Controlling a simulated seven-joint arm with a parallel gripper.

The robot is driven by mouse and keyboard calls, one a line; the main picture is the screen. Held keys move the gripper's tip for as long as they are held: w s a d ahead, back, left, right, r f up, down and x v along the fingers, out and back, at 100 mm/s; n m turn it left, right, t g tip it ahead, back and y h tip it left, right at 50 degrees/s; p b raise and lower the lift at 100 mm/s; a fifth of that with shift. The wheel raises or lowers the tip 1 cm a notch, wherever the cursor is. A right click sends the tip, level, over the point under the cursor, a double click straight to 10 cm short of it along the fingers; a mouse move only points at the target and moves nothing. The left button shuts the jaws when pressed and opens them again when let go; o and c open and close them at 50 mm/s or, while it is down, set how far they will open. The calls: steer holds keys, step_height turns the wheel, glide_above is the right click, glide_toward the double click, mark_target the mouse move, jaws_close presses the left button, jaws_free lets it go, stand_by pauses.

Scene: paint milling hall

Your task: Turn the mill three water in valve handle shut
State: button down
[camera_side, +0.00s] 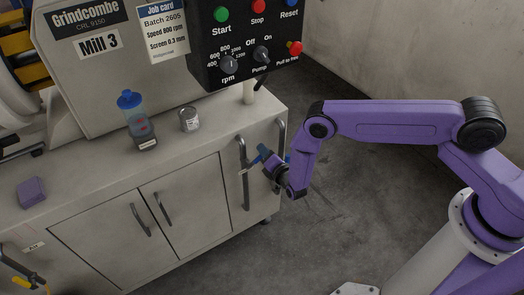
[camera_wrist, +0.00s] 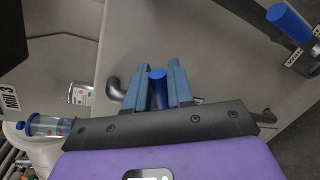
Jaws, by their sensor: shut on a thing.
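A blue valve handle (camera_wrist: 158,90) stands between the two blue-grey fingers of my gripper (camera_wrist: 154,76) in the wrist view. The fingers are shut on it. In the side view my gripper (camera_side: 270,161) is at the right end of the cabinet, by two grey pipes, and blue (camera_side: 262,151) shows at its tip. The fingers hide much of the held handle and its valve body. A second blue handle (camera_wrist: 289,23) shows at the upper right of the wrist view, apart from my gripper, with a small label beside it.
The pipes (camera_side: 243,178) stand close around my gripper. The cabinet (camera_side: 190,200) carries a blue-lidded bottle (camera_side: 136,122), a can (camera_side: 189,119) and a purple block (camera_side: 31,192). The Mill 3 control panel (camera_side: 245,45) overhangs behind. The floor (camera_side: 345,190) on the right is clear.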

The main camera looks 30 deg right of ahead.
steer(key=shift+s+d+f+m+g+y, duration=0.15)
steer(key=shift+d+f+m+y, duration=0.2)
steer(key=shift+f+m, duration=0.85)
steer(key=shift+w+d+f+m+g+y, duration=0.2)
steer(key=shift+f+m+y, duration=0.25)
steer(key=shift+f+m, duration=0.75)
steer(key=shift+r+m, duration=0.3)
steer(key=shift+m, duration=0.1)
steer(key=c, duration=1.1)
jaws_free()
steer(key=shift+c, duration=0.2)
steer(key=v, duration=1.7)
steer(key=shift+s, duration=0.35)
